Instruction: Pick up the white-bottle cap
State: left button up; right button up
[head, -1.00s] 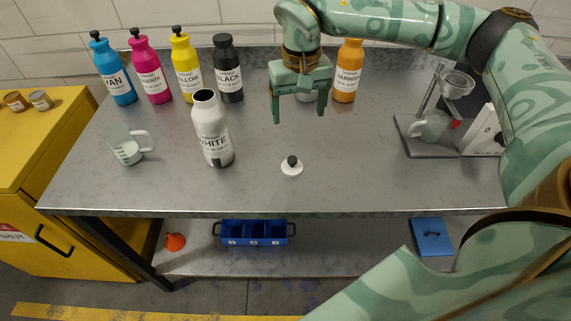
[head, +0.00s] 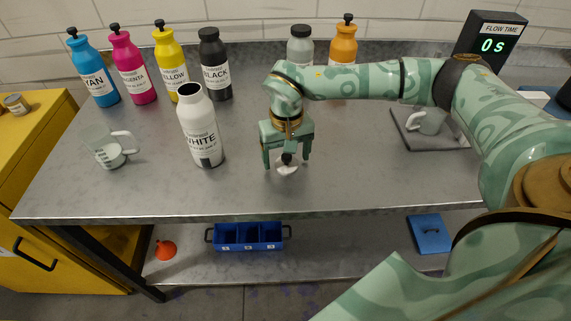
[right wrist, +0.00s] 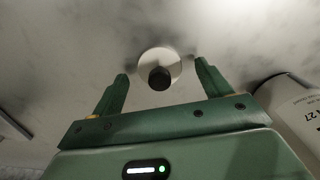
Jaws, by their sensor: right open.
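The white-bottle cap (head: 288,168) is a white disc with a black knob, lying on the metal table. My right gripper (head: 286,164) is open just above it, with the knob between its fingers in the head view. In the right wrist view the cap (right wrist: 160,70) shows slightly beyond the open fingertips of the right gripper (right wrist: 162,78), centred between them. I cannot tell whether any finger touches it. The open white bottle (head: 203,130) stands upright to the left of the gripper. My left gripper is not in view.
Cyan (head: 93,73), magenta (head: 132,70), yellow (head: 171,65) and black (head: 215,68) bottles stand along the back left. A grey bottle (head: 300,48) and the varnish bottle (head: 343,45) stand behind my right arm. A clear measuring cup (head: 112,150) stands at left. The table front is clear.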

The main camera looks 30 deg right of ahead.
jog(key=shift+f, duration=0.45)
jog(key=shift+r, duration=0.1)
jog(key=c, duration=1.1)
jog(key=shift+r, duration=0.1)
